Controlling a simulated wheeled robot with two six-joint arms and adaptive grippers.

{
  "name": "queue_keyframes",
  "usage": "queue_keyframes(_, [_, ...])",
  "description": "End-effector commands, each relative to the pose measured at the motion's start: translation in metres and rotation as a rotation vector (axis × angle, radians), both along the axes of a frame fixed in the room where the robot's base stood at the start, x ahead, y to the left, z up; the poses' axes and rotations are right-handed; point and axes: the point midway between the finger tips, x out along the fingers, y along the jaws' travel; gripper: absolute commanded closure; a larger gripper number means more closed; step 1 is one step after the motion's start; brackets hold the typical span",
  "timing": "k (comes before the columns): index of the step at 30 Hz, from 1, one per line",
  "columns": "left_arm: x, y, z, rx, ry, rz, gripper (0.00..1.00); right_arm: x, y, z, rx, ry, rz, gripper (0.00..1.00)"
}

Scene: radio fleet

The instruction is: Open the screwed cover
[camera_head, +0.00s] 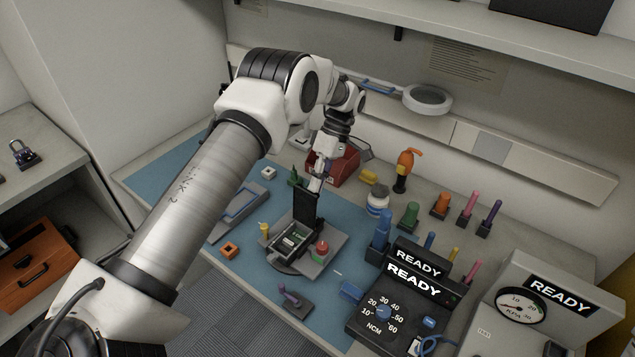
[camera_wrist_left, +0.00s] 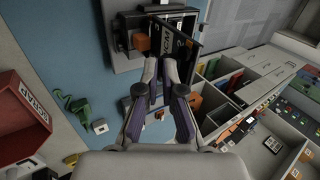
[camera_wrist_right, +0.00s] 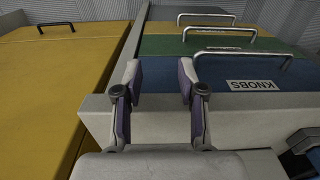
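The grey housing (camera_head: 286,249) stands on the blue mat, with a green board inside its open top. Its black cover (camera_head: 306,209) stands upright at the back of the housing. My left gripper (camera_head: 317,184) is right by the cover's upper edge. In the left wrist view the black cover (camera_wrist_left: 185,34) with white lettering is just beyond the left fingertips (camera_wrist_left: 161,66), which are close together with a narrow gap. Whether they touch or pinch the cover is unclear. My right gripper (camera_wrist_right: 160,75) is open and empty, away from the housing, above a drawer cabinet.
A red-capped piece (camera_head: 321,249) stands beside the housing on its grey base. A purple-handled tool (camera_head: 291,298) and an orange block (camera_head: 229,250) lie in front. The NCM device (camera_head: 398,309) and the gauge box (camera_head: 545,302) stand at right. A red box (camera_head: 338,167) is behind.

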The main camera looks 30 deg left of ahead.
Motion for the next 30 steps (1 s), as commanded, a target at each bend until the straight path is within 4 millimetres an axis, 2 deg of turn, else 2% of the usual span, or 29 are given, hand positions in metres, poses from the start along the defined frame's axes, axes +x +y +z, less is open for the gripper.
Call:
queue_keyframes(1, [-0.009,-0.002,-0.018,-0.007,0.032,0.004,0.77,0.0,0.0,-0.004,0.0,0.0,0.0,0.6])
queue_keyframes(2, [-0.009,-0.002,-0.018,-0.008,0.031,0.004,0.67,0.0,0.0,-0.004,0.0,0.0,0.0,0.6])
queue_keyframes(3, [-0.009,-0.002,-0.018,-0.008,0.031,0.004,0.66,0.0,0.0,-0.004,0.0,0.0,0.0,0.6])
queue_keyframes(25, [-0.007,-0.001,-0.011,-0.003,0.025,0.001,0.66,0.0,0.0,-0.001,0.0,0.0,0.0,0.6])
queue_keyframes(30, [0.003,-0.002,0.003,-0.003,0.021,0.001,0.66,0.0,0.0,0.0,0.0,0.0,0.0,0.6])
